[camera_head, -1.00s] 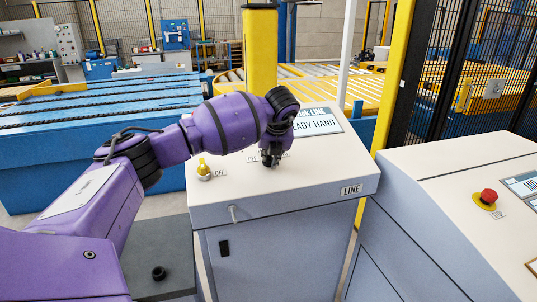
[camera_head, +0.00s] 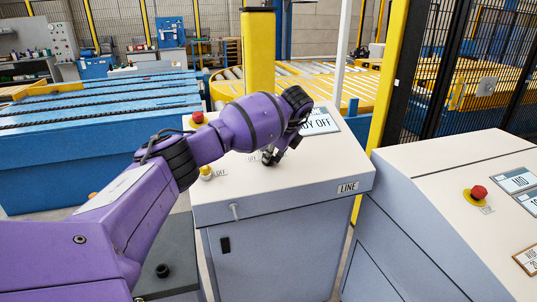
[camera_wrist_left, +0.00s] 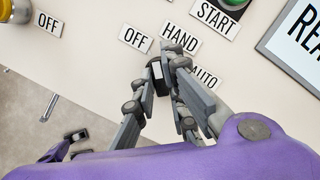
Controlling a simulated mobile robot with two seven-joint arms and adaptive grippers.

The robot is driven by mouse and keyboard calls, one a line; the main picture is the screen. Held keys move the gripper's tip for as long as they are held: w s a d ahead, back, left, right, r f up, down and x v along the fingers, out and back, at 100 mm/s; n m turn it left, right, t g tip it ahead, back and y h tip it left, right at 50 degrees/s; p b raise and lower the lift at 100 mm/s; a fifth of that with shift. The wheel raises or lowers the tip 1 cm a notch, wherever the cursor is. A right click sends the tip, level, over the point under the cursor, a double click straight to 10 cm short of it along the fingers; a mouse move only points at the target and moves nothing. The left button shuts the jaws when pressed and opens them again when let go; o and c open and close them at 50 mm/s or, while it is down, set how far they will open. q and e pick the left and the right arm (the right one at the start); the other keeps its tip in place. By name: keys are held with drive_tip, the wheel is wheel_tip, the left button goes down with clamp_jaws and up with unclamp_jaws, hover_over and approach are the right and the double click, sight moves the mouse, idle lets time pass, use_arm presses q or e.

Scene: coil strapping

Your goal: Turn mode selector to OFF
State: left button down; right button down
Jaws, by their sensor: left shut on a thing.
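The mode selector (camera_wrist_left: 158,72) is a small dark knob with a pale mark on the console's sloped top, among the OFF (camera_wrist_left: 135,39), HAND (camera_wrist_left: 180,38) and AUTO (camera_wrist_left: 204,78) labels. My left gripper (camera_wrist_left: 165,78) is shut on it in the left wrist view, its fingers partly hiding the knob. In the head view my left gripper (camera_head: 269,159) reaches down to the console (camera_head: 315,180) and covers the selector. The display (camera_head: 319,121) is partly behind my wrist; its visible text ends in "DY OFF". My right gripper is not in view.
A yellow-based switch (camera_head: 205,172) with its own OFF label stands left of my gripper. A red button (camera_head: 197,119) sits behind it. The green START button (camera_wrist_left: 232,3) is close to the selector. A second console (camera_head: 440,185) with a red stop button (camera_head: 479,192) stands at right.

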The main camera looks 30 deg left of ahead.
use_arm(q)
drive_tip(key=shift+n+g+p, duration=0.3)
drive_tip(key=shift+n+g, duration=0.1)
drive_tip(key=shift+n, duration=1.5)
drive_tip(key=c, duration=1.8)
unclamp_jaws()
drive_tip(key=v, duration=1.2)
drive_tip(key=shift+w+a, duration=0.1)
